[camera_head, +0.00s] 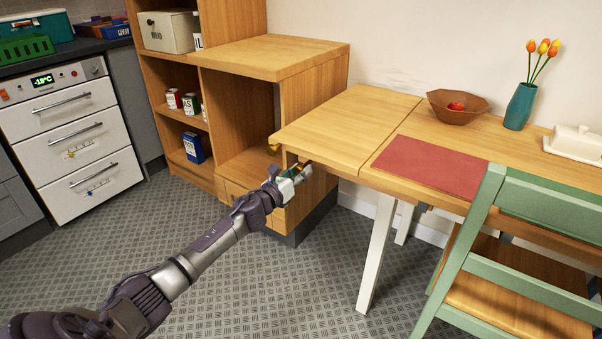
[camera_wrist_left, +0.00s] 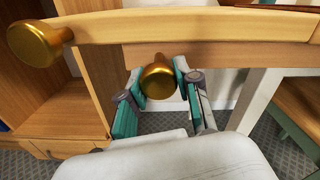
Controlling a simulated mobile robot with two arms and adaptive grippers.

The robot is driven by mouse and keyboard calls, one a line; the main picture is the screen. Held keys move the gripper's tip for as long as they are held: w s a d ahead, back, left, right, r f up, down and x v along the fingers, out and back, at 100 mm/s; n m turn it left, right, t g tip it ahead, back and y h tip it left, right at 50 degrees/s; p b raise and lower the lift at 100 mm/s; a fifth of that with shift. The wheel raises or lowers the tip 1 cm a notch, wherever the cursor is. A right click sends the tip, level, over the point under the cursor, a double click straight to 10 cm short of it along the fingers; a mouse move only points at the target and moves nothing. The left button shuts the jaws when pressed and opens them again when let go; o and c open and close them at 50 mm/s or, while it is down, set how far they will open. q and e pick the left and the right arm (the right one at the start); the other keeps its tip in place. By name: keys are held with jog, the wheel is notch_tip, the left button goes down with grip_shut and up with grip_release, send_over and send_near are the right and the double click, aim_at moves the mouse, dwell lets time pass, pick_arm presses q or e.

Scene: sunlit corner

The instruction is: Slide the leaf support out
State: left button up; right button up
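The table's wooden leaf (camera_head: 345,128) is level at the table's left end. In the left wrist view a round brass knob (camera_wrist_left: 158,80) shows under a pale wooden edge (camera_wrist_left: 200,27). A second brass knob (camera_wrist_left: 38,42) is at upper left there, nearer the camera. My left gripper (camera_head: 294,172) is under the leaf's left end. Its teal-padded fingers (camera_wrist_left: 158,78) are spread on either side of the central knob, with little or no gap; firm contact cannot be made out. The support's body is mostly hidden. My right gripper is not in view.
A wooden cabinet (camera_head: 318,90) stands close behind and left of the gripper. A white table leg (camera_head: 377,250) is to its right. A green chair (camera_head: 480,235) stands at the table's front. Open patterned floor (camera_head: 290,290) lies in front.

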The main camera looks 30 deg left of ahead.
pick_arm(q)
jog(key=o, duration=0.4)
jog(key=shift+o, duration=0.2)
jog(key=s, duration=1.2)
jog(key=shift+a, duration=0.2)
